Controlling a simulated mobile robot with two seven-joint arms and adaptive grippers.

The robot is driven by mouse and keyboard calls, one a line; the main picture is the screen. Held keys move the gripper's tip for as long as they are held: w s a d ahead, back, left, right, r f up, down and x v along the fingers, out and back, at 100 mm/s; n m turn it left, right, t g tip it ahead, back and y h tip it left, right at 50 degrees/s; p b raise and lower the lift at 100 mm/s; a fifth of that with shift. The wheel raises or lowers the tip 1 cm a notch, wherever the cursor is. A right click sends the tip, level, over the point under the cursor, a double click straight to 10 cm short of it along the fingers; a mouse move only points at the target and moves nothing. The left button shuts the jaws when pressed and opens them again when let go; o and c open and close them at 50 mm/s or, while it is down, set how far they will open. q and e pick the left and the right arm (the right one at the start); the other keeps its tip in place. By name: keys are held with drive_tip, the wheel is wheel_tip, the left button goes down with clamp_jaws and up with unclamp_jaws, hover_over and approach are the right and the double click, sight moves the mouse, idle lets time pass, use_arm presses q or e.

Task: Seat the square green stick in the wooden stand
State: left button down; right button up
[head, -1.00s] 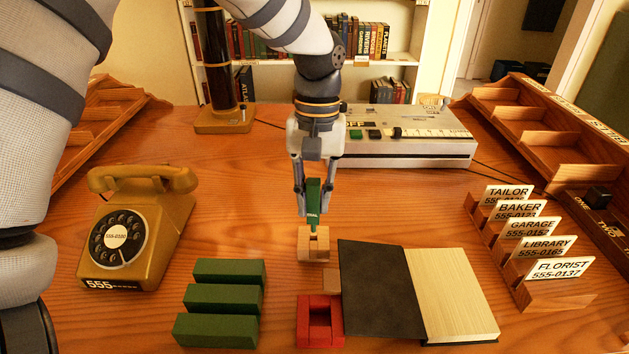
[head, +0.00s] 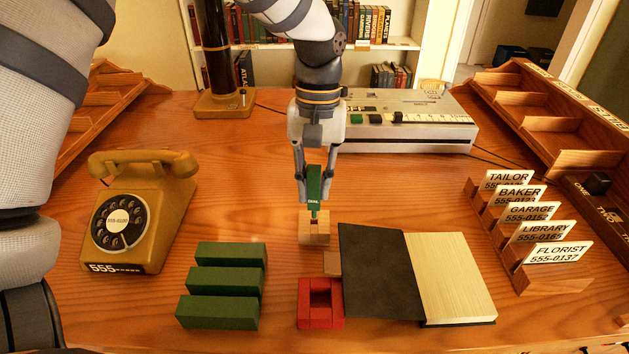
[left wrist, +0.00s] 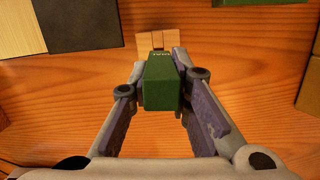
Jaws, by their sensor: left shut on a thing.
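The square green stick (head: 314,187) is upright in my left gripper (head: 313,196), whose fingers are shut on its sides. It also shows between the fingers in the left wrist view (left wrist: 162,85). The small wooden stand (head: 314,232) is on the desk directly below the stick in the head view. The stick's lower end overlaps the top of the stand there, and I cannot tell whether it touches or enters it. In the left wrist view part of the stand (left wrist: 145,42) shows beyond the stick. My right gripper is not in view.
A red square holder (head: 307,314) and an open book (head: 447,280) lie nearer. Several green blocks (head: 222,282) lie to the left, with a telephone (head: 150,225) beyond. A card rack (head: 555,280) is at right and a grey machine (head: 410,138) behind.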

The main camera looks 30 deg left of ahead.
use_arm(q)
drive_tip(key=shift+f, duration=0.15)
drive_tip(key=shift+f, duration=1.5)
drive_tip(key=shift+f, duration=0.15)
drive_tip(key=c, duration=1.4)
unclamp_jaws()
drive_tip(key=r, duration=0.4)
drive_tip(key=w+r, duration=0.1)
drive_tip(key=r, duration=0.7)
drive_tip(key=shift+w+a, duration=0.3)
drive_tip(key=shift+f, duration=0.1)
